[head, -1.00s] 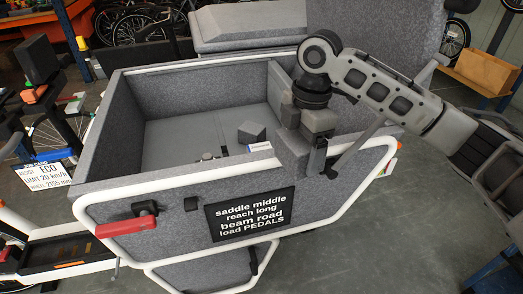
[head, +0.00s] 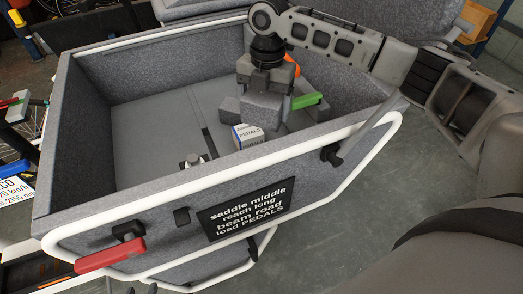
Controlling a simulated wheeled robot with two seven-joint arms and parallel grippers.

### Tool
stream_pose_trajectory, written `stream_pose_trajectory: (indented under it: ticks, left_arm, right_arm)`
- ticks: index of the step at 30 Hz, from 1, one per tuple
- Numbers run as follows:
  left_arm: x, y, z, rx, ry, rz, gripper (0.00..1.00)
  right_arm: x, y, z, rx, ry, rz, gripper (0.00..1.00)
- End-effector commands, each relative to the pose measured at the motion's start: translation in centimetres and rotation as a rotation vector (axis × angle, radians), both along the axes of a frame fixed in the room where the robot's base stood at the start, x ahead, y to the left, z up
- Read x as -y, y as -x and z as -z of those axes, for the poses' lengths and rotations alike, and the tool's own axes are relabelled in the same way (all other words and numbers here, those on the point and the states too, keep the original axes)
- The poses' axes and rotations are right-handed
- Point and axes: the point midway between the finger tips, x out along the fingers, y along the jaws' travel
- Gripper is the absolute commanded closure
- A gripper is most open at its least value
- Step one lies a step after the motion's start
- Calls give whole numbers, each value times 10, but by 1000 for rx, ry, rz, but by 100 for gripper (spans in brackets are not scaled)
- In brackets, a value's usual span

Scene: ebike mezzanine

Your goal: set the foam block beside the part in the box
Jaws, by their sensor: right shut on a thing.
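The box (head: 75,160) is a grey felt-sided cargo tub with a white rim tube. My right gripper (head: 263,88) comes in from the right and is inside the tub's right part. It is shut on a grey foam block (head: 262,112), which hangs just below its fingers. A small white and blue carton marked PEDALS (head: 248,136) stands right under and in front of the block; I cannot tell if they touch. A small metallic part (head: 193,162) shows partly behind the front wall. My left gripper is not in view.
More grey blocks (head: 230,109) lie around the held one. A green-handled thing (head: 307,100) and an orange thing (head: 291,66) are at the tub's right side. The left and middle tub floor (head: 150,130) is clear. A red lever (head: 110,256) sticks out in front.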

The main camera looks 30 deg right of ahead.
Motion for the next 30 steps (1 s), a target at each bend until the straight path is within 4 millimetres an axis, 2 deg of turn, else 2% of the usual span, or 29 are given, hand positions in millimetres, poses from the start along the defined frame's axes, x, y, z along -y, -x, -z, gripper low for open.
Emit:
stream_pose_trajectory:
  ticks: [1, 9, 15, 30]
  left_arm:
    - [0, 1, -1, -2, -1, -1, 64]
    - [-1, -2, -6, 6, -2, -1, 64]
    - [-2, -6, -8, 16, -3, -4, 64]
    - [-2, -6, -7, 16, -3, -5, 64]
  right_arm:
    - [0, 1, 15, -6, 1, 0, 41]
    - [-1, 1, 88, -5, 0, 0, 41]
    - [-1, 1, 133, -2, 1, 1, 41]
    - [-1, 0, 187, -1, -1, 1, 41]
